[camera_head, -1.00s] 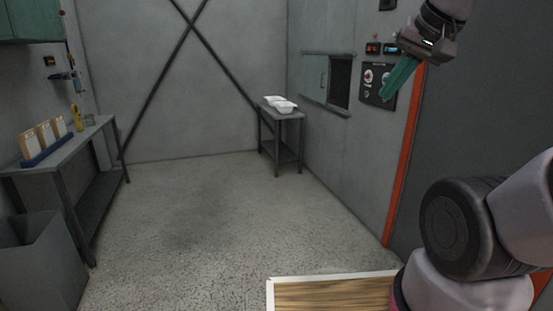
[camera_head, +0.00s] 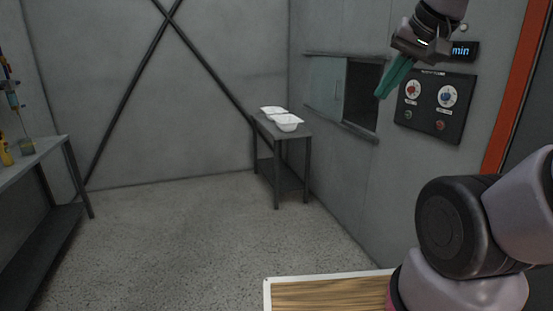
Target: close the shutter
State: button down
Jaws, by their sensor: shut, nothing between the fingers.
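The shutter (camera_head: 325,86) is a grey-green sliding panel on the right-hand wall. It covers the left part of a wall opening, and the right part of the opening (camera_head: 361,94) shows dark and uncovered. A rail runs above the panel and a ledge (camera_head: 358,131) below it. My gripper (camera_head: 383,95) hangs at the upper right with its teal fingers together and empty, pointing down and left. In the picture its tips overlap the right edge of the opening; they appear nearer to me than the wall, and I see no contact with the shutter.
A control panel (camera_head: 436,105) with two dials is on the wall right of the opening. A longer bench (camera_head: 40,160) is at the left. The floor (camera_head: 190,235) between them is clear.

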aim_at(329, 74)
jog(key=i, duration=2.8)
jog(key=i+u, duration=0.15)
jog(key=i, duration=0.45)
jog(key=i+l, duration=0.15)
jog(key=i, duration=0.5)
jog(key=i+u, duration=0.2)
